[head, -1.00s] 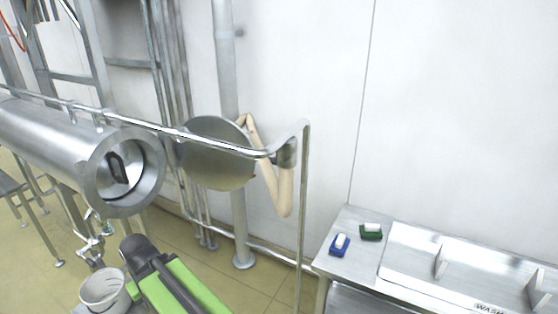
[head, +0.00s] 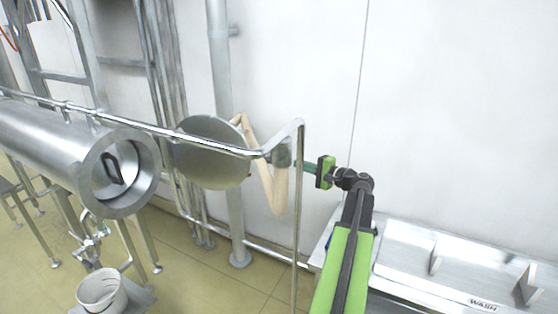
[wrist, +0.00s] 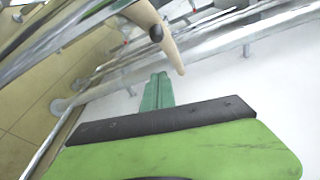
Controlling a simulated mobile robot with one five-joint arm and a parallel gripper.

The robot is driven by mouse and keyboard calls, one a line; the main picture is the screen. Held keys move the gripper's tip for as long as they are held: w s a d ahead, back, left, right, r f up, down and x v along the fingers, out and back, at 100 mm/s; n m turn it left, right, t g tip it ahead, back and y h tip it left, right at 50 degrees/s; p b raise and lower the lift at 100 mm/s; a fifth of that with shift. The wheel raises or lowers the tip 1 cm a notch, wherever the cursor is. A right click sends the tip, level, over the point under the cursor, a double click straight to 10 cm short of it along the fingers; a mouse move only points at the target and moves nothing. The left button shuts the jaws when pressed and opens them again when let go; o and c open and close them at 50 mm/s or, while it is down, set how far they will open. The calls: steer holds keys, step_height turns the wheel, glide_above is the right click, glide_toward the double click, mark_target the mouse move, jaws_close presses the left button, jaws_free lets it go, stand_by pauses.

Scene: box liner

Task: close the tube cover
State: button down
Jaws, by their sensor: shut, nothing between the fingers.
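The steel tube (head: 60,140) lies at the left in the head view, its thick-rimmed open end (head: 143,182) facing right and forward. The round steel tube cover (head: 212,155) stands swung open to the right of that mouth. A beige bent handle or arm (head: 265,185) is behind and right of the cover; its tip also shows in the wrist view (wrist: 160,30). My gripper (head: 305,167) is right of the cover, beside the end of the rail, pointing left. Its green fingers (wrist: 157,92) are shut and empty, apart from the beige piece in the wrist view.
A steel wash table (head: 440,265) is at the lower right. A white bucket (head: 102,292) stands at the lower left.

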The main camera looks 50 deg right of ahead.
steer(key=w+a, duration=0.3)
steer(key=w, duration=0.5)
steer(key=shift+a+r, duration=0.15)
steer(key=shift+r, duration=0.05)
stand_by(0.3)
